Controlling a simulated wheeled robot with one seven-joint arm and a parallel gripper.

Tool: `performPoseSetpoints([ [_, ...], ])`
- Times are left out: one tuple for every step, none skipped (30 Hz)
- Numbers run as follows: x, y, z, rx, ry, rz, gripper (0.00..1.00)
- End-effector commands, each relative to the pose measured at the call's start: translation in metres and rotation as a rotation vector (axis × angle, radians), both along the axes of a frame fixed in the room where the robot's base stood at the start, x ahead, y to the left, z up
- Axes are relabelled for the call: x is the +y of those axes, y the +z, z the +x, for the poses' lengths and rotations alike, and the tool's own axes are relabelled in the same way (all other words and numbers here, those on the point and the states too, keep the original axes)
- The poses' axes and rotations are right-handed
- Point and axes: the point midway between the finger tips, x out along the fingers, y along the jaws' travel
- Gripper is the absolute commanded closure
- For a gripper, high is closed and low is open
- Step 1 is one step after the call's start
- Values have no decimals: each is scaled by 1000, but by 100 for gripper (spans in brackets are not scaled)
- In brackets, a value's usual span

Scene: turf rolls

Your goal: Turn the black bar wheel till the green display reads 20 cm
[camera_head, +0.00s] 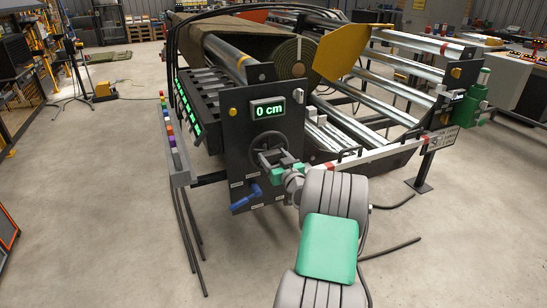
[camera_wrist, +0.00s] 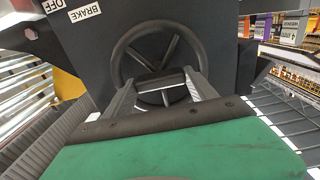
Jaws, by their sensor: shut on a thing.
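The black bar wheel (camera_head: 268,146) is on the front of the dark machine panel, below the display. It shows larger in the wrist view (camera_wrist: 119,56), a round rim with spokes. The green display (camera_head: 268,108) reads 0 cm. My gripper (camera_head: 283,158) is at the wheel. In the wrist view its two grey fingers (camera_wrist: 160,88) reach to the lower part of the wheel and are shut on it. The exact contact of the fingertips is partly hidden.
A blue lever (camera_head: 246,198) sticks out at the panel's lower left. A white rail (camera_head: 375,151) with red blocks runs to the right of the wheel. A turf roll (camera_head: 292,60) lies on the metal rollers behind. Floor at the front left is clear.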

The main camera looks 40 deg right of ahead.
Motion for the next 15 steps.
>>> performPoseSetpoints([
  [0, 0, 0, 0, 0, 0, 81],
  [0, 0, 0, 0, 0, 0, 84],
  [0, 0, 0, 0, 0, 0, 87],
  [0, 0, 0, 0, 0, 0, 90],
  [0, 0, 0, 0, 0, 0, 92],
  [0, 0, 0, 0, 0, 0, 95],
  [0, 0, 0, 0, 0, 0, 98],
  [0, 0, 0, 0, 0, 0, 100],
  [0, 0, 0, 0, 0, 0, 100],
  [0, 0, 0, 0, 0, 0, 100],
  [0, 0, 0, 0, 0, 0, 100],
  [0, 0, 0, 0, 0, 0, 100],
  [0, 0, 0, 0, 0, 1, 100],
  [0, 0, 0, -1, 0, 2, 100],
  [0, 0, 0, -1, 0, 5, 100],
])
